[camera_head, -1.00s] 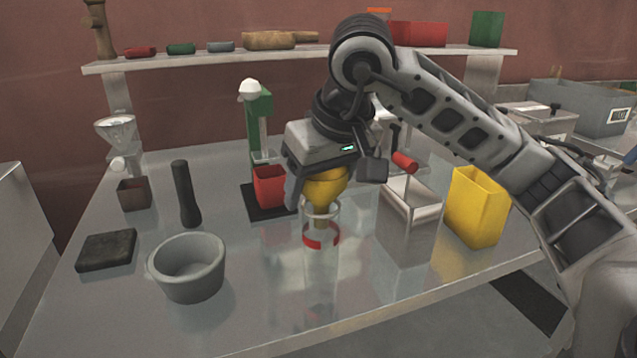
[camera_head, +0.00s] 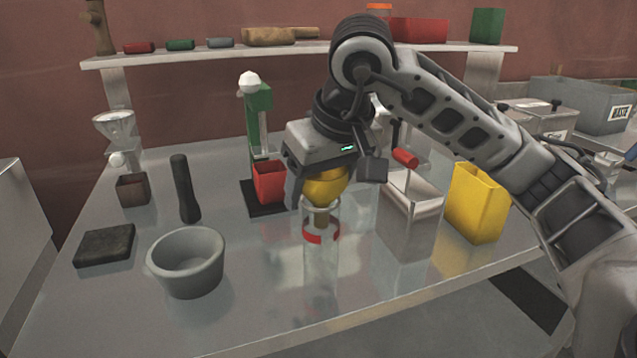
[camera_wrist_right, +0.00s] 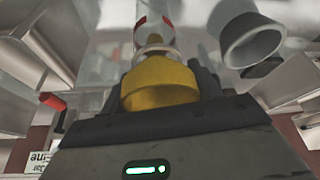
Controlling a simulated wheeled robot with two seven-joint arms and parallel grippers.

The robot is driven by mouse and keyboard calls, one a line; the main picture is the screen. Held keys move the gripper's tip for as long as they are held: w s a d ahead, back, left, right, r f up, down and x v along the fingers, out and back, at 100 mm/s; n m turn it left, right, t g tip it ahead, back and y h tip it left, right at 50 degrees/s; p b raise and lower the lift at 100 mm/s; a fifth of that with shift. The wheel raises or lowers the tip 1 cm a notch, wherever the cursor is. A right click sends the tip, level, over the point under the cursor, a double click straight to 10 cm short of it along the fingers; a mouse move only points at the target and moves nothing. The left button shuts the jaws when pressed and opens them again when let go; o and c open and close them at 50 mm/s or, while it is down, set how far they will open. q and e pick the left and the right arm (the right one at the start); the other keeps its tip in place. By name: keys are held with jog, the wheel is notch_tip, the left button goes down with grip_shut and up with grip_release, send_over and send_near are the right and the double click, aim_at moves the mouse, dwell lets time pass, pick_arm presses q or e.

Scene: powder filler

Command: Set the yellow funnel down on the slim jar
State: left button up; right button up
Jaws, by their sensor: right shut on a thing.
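The yellow funnel (camera_head: 324,186) is held in my right gripper (camera_head: 322,180), directly above the slim jar. The slim jar (camera_head: 321,262) is clear with a red band and stands upright on the metal table. The funnel's spout reaches down into the jar's mouth; whether its cone touches the rim cannot be told. In the right wrist view the funnel (camera_wrist_right: 160,84) sits between the fingers, with the jar's red band (camera_wrist_right: 153,22) beyond it. My left gripper is not in view.
A grey mortar (camera_head: 187,262) stands left of the jar, with a dark pestle (camera_head: 185,190) behind it. A red container (camera_head: 269,182) by the green stand (camera_head: 259,120) is close behind left. A yellow bin (camera_head: 477,203) stands right. The table front is clear.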

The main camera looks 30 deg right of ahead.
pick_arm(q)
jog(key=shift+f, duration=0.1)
pick_arm(e)
jog(key=shift+f, duration=0.1)
jog(key=o, duration=1.1)
jog(key=shift+c, duration=0.2)
pick_arm(q)
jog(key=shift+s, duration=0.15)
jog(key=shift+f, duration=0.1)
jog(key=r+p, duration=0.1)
jog(key=p, duration=0.1)
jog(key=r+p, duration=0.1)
jog(key=p, duration=0.1)
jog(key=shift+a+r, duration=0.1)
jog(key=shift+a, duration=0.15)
pick_arm(e)
jog(key=v, duration=1.6)
